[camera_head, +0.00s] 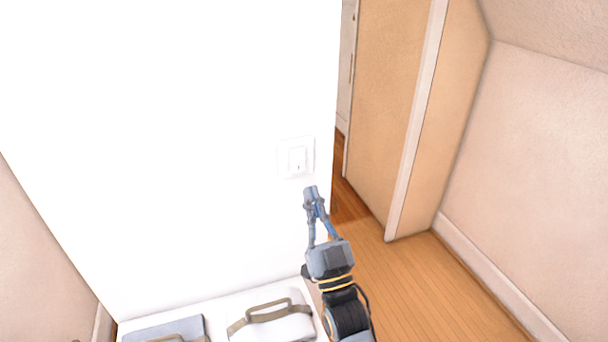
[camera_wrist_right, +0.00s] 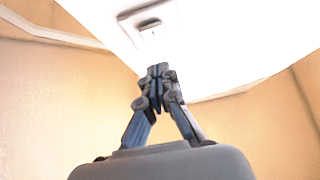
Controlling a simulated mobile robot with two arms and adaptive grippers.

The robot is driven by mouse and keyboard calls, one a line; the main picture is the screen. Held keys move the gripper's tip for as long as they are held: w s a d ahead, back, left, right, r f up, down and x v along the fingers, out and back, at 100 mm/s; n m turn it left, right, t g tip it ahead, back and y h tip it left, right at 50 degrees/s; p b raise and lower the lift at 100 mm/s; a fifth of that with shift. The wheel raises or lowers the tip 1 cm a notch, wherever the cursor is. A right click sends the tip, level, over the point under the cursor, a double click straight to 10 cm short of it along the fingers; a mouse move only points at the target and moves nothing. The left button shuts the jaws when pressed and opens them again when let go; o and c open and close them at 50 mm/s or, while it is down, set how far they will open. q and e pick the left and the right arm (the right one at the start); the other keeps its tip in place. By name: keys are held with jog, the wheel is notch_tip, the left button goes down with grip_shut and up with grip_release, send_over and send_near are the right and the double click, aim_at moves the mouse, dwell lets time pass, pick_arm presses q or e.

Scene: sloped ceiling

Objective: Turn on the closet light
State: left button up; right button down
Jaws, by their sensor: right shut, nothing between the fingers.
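A white light switch (camera_head: 297,158) with a square frame and a small rocker is set in the white wall, near its right edge. It also shows at the top of the right wrist view (camera_wrist_right: 150,27), just beyond the fingertips. My right gripper (camera_head: 311,190) is shut and empty, its fingertips a little below the switch in the head view. In the right wrist view the closed fingertips (camera_wrist_right: 158,72) point up toward the switch, with a visible gap between them. My left gripper is not in view.
A white surface at the wall's foot holds a white case (camera_head: 270,318) and a grey case (camera_head: 165,330) with straps. An open doorway with tan panels (camera_head: 385,90) lies right of the wall. Wood floor (camera_head: 400,285) is clear there.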

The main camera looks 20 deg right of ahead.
aim_at(299, 169)
jog(key=w, duration=0.2)
jog(key=w+p, duration=0.1)
jog(key=w, duration=0.1)
jog(key=shift+r, duration=0.35)
jog(key=shift+w+f, duration=0.2)
jog(key=shift+w, duration=0.4)
jog(key=shift+a, duration=0.1)
jog(key=f+b, duration=0.1)
jog(key=b, duration=0.3)
jog(key=shift+w+t, duration=0.4)
jog(key=shift+r+p, duration=0.35)
jog(key=shift+p, duration=0.3)
jog(key=shift+s, duration=0.1)
